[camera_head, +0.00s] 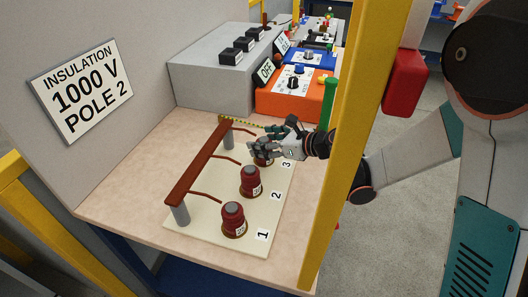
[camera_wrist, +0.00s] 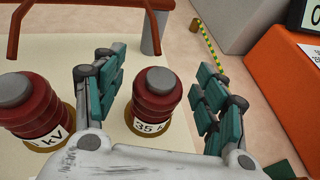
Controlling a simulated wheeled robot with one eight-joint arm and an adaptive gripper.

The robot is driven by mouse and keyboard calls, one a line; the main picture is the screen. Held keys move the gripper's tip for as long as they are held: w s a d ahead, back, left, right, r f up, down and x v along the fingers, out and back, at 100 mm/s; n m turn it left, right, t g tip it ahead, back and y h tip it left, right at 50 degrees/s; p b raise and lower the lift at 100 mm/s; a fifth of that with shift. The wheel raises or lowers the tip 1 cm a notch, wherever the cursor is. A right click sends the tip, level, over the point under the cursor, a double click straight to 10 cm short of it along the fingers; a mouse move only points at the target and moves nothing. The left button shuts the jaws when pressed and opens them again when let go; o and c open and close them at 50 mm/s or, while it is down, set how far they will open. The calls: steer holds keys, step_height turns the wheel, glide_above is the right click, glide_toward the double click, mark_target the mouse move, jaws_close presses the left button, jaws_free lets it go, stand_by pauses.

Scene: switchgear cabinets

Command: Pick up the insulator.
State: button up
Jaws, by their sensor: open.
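Three dark red ribbed insulators with grey tops stand upright on a cream board (camera_head: 205,238). They are the insulator at 1 (camera_head: 233,217), the insulator at 2 (camera_head: 250,181) and the insulator at 3 (camera_head: 263,160), which is partly hidden by my gripper (camera_head: 268,142). In the wrist view, an insulator with a partly visible "35" label (camera_wrist: 155,95) stands between the spread fingers of my gripper (camera_wrist: 160,78), nearer the left finger. Clear space shows between it and the right finger. Another insulator (camera_wrist: 30,105) stands outside the left finger.
A red-brown bar (camera_head: 200,160) on grey posts runs behind the insulators, with thin rods toward them. A yellow post (camera_head: 345,140) rises beside my arm. Grey (camera_head: 212,85) and orange (camera_head: 290,98) boxes stand behind. A sign (camera_head: 82,90) reads "INSULATION 1000 V POLE 2".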

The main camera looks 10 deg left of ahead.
steer(key=c, duration=1.4)
steer(key=shift+r, duration=0.1)
